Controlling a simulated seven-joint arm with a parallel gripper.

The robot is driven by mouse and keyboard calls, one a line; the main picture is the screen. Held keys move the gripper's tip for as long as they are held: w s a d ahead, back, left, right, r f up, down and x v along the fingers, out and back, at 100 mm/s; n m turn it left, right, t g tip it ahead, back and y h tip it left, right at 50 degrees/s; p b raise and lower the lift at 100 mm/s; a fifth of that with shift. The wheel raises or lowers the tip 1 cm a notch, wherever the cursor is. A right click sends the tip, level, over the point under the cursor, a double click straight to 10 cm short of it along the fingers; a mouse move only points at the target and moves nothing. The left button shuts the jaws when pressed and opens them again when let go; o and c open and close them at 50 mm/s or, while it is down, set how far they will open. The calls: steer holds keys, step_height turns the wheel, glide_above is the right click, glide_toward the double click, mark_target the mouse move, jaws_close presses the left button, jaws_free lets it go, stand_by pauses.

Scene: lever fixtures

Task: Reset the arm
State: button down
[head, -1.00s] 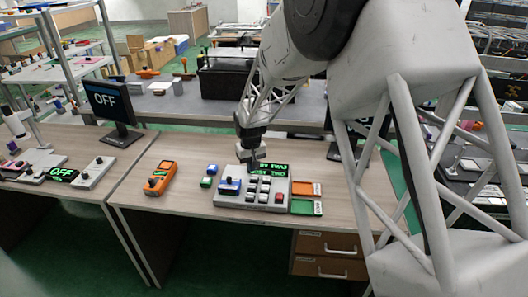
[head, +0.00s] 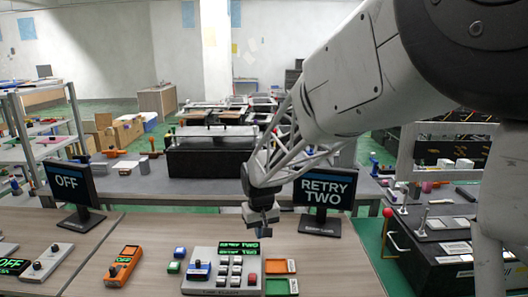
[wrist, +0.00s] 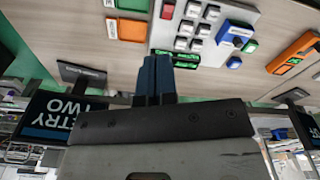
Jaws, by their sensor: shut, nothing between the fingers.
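My gripper (head: 262,232) hangs above the desk, behind the back right edge of a white control panel (head: 203,286) in the head view. Its blue fingers (wrist: 154,62) are together and hold nothing in the wrist view. The panel has white keys, a red button, a blue part and a green display. The panel also shows in the wrist view (wrist: 255,13). A monitor (head: 325,188) reading "RETRY TWO" stands to the right of my gripper. It shows partly in the wrist view (wrist: 48,112).
An "OFF" monitor (head: 68,184) and an orange handheld device (head: 123,265) are on the left. Orange (head: 280,266) and green (head: 281,287) trays lie right of the panel. A red-handled lever (head: 389,222) stands on a bench at right. The desk's right front is clear.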

steer(key=s+d+r+m, duration=0.1)
steer(key=s+d+r, duration=0.5)
steer(key=s+d, duration=0.25)
steer(key=s+d+r+m+t, duration=0.1)
steer(key=s+d, duration=0.4)
steer(key=s, duration=0.7)
steer(key=s+d+r+m, duration=0.2)
steer(key=s+d, duration=0.4)
steer(key=s, duration=0.7)
steer(key=shift+s+t, duration=0.2)
steer(key=shift+t, duration=0.2)
steer(key=c, duration=1.8)
jaws_free()
